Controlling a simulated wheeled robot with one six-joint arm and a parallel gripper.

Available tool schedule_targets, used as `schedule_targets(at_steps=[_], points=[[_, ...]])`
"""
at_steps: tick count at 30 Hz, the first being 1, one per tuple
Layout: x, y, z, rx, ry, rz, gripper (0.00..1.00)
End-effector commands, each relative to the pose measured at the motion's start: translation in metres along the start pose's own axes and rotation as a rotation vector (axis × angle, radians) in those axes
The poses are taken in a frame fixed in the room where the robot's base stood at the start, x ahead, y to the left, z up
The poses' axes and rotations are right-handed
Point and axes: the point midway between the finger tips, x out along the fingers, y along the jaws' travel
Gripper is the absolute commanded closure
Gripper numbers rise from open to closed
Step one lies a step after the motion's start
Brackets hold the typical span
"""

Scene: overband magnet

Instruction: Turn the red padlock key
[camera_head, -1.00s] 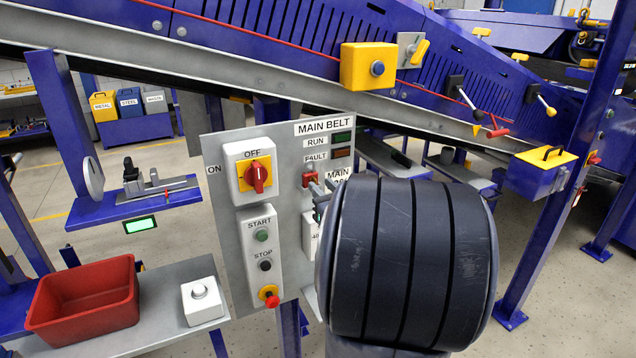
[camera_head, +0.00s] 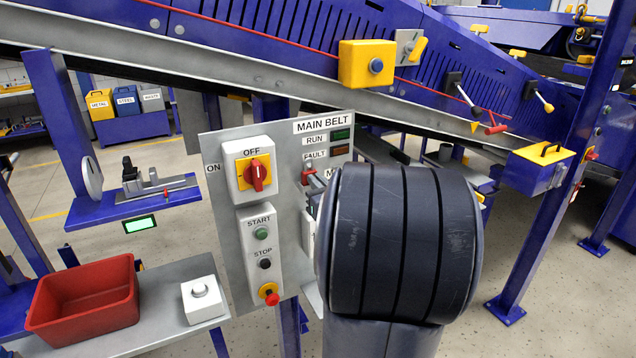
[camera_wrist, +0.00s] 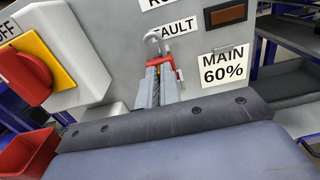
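The red padlock (camera_head: 308,177) hangs on the grey control panel below the FAULT label. In the wrist view its pale shackle (camera_wrist: 153,40) shows above the fingertips. Red parts of its body (camera_wrist: 178,70) show around them. The key itself is hidden, or too small to make out. My gripper (camera_wrist: 158,73) points at the padlock's lower part, its two grey fingers close together with a narrow dark gap. I cannot tell whether they grip the key. In the head view my wrist covers most of the gripper.
Left of the padlock are the red rotary switch (camera_head: 258,176) on its yellow plate, the start button (camera_head: 261,233), the stop button (camera_head: 265,264) and a red emergency button (camera_head: 270,298). A MAIN 60% label (camera_wrist: 222,65) is right of the padlock. A red bin (camera_head: 85,300) stands lower left.

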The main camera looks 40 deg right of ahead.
Motion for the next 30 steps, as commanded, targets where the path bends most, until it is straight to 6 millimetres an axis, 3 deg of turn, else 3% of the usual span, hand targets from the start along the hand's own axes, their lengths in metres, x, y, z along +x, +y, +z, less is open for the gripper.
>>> schedule_targets(at_steps=[14, 30], points=[[-0.0003, 0.0007, -0.0046, -0.092, -0.002, 0.000, 1.00], [-0.0004, 0.0031, -0.0085, -0.560, -0.004, -0.001, 1.00]])
